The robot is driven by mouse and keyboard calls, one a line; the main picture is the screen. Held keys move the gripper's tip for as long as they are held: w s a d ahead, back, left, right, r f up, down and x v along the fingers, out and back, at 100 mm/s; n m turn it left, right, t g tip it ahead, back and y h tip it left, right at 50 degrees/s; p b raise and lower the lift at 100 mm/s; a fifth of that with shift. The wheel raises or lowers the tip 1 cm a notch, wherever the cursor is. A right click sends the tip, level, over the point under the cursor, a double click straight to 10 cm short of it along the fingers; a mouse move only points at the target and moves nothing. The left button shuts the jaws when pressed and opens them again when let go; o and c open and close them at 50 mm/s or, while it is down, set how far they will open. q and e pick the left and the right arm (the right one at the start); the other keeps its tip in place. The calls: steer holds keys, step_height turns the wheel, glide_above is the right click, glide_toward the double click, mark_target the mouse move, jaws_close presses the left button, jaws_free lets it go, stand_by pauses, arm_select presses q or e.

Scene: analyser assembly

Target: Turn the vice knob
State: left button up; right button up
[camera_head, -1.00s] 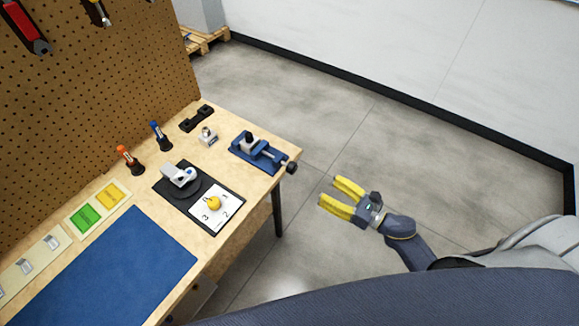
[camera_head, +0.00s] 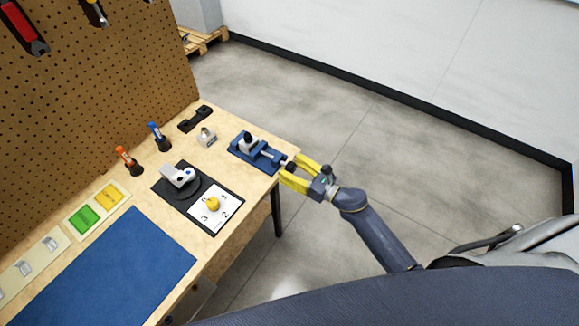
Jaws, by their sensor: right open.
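The blue vice (camera_head: 254,152) sits at the far right corner of the wooden workbench. Its dark knob (camera_head: 291,167) sticks out past the bench's right edge. My right gripper (camera_head: 288,169) is open, with yellow fingers pointing left towards the vice. The fingers lie on either side of the knob, and the knob shows between them. I cannot tell whether a finger touches it. My left gripper is not in view.
On the bench (camera_head: 215,245) stand a white-and-grey device (camera_head: 181,177) on a black base, a numbered dial card (camera_head: 216,211), orange (camera_head: 128,161) and blue (camera_head: 159,137) tools in holders, and a blue mat (camera_head: 115,265). A pegboard (camera_head: 100,80) rises behind. Floor right of the bench is clear.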

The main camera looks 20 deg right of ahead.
steer(key=shift+w+a, duration=0.15)
steer(key=shift+w, duration=0.05)
steer(key=shift+c, duration=0.5)
jaws_close()
